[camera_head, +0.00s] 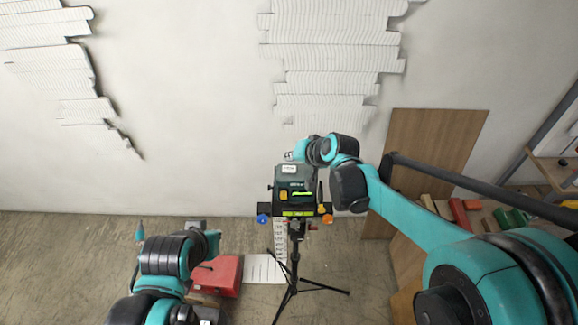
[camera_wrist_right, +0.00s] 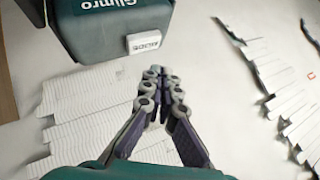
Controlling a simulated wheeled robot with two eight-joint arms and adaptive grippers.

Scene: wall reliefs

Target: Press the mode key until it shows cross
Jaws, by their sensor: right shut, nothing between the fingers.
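A dark green boxy device (camera_head: 295,184) stands on a black tripod (camera_head: 292,262) in front of the wall. A small white key (camera_head: 289,169) with dark lettering is on its upper part; it shows larger in the right wrist view (camera_wrist_right: 144,42). The lettering is too small to read surely. A bright green strip (camera_head: 302,194) and an orange patch show on the device's front; no cross is discernible. My right gripper (camera_wrist_right: 156,72) is shut and empty, its tips just off the key with a small apparent gap. My left arm is at lower left; its fingers are unclear.
A blue knob (camera_head: 262,219) and an orange knob (camera_head: 327,219) flank the device. A red case (camera_head: 218,275) and a lined white sheet (camera_head: 263,268) lie on the floor. A wooden board (camera_head: 440,145) leans on the wall at right. Ridged white reliefs (camera_head: 335,50) cover the wall.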

